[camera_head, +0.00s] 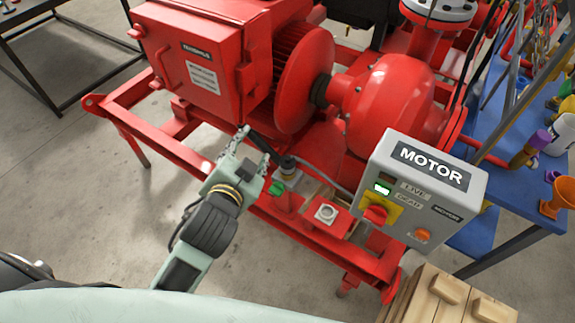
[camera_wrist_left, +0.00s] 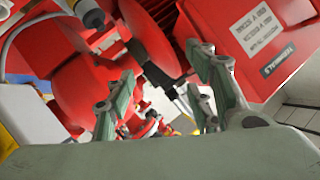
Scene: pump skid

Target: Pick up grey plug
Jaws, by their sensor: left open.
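The grey plug (camera_head: 287,164) is dark grey and stands upright at the front of the red skid, with a grey cable running right from it. It also shows in the left wrist view (camera_wrist_left: 93,17), cut by the top edge. My left gripper (camera_head: 258,143) is just left of the plug in the head view, apart from it. My right gripper is out of view.
A green fitting (camera_head: 277,187) sits just below the plug, and a pale square socket (camera_head: 326,212) is to its right. The grey MOTOR box (camera_head: 424,190) stands further right. The red motor housing (camera_head: 205,58) and round guard (camera_head: 304,80) rise behind my gripper.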

